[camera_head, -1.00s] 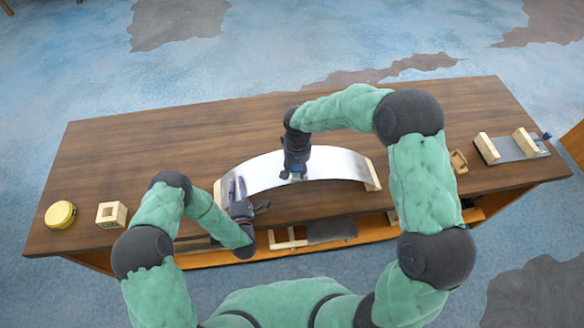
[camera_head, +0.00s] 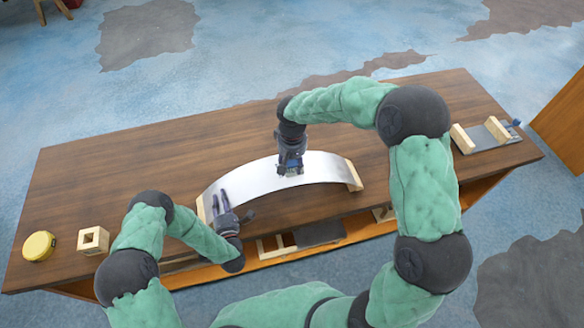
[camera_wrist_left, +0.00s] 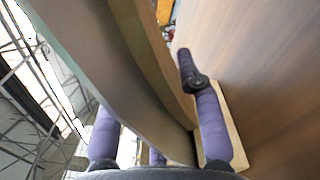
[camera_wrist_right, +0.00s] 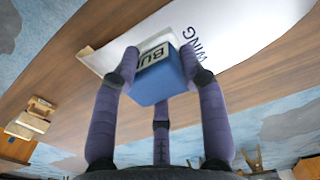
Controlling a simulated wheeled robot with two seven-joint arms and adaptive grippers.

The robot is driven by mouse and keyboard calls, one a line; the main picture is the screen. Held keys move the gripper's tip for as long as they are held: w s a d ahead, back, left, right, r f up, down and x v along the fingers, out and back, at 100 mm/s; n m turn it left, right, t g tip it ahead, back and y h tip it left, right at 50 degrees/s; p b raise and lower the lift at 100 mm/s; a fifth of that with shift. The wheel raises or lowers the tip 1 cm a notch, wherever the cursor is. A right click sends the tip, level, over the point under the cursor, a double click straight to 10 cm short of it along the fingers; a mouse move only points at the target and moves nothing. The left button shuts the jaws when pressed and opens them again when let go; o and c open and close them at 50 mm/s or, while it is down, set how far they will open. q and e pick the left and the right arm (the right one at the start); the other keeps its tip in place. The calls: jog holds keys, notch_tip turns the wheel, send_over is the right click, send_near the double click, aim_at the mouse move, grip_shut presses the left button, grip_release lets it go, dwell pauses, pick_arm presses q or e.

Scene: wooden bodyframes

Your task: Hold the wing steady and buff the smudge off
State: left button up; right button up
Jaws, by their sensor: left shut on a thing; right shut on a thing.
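The wing (camera_head: 245,182) is a curved silver metal sheet on wooden end supports, standing on the workbench. The word WING shows on it in the right wrist view (camera_wrist_right: 225,30). My left gripper (camera_head: 222,202) is shut on the wing's left end, its fingers on either side of the sheet edge in the left wrist view (camera_wrist_left: 165,110). My right gripper (camera_head: 289,168) is shut on a blue block (camera_wrist_right: 163,80) with a pale label, partly readable as "BU", and holds it at the wing's top surface. Whether the block touches the sheet is unclear. I cannot see a smudge.
On the brown workbench (camera_head: 120,165), a yellow round tin (camera_head: 39,246) and a square wooden block with a hole (camera_head: 93,240) stand at the left. A wooden fixture with a grey plate (camera_head: 483,137) is at the right end. A shelf below holds a dark panel (camera_head: 318,234).

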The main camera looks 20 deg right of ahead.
pick_arm(q)
jog(key=shift+s+f, duration=0.2)
jog(key=shift+f, duration=0.05)
pick_arm(e)
jog(key=shift+r, duration=1.55)
pick_arm(q)
jog(key=o, duration=1.1)
jog(key=shift+w, duration=0.2)
pick_arm(e)
jog(key=shift+w, duration=0.1)
pick_arm(q)
jog(key=shift+r, duration=0.15)
jog(key=s, duration=1.2)
jog(key=shift+d, duration=0.1)
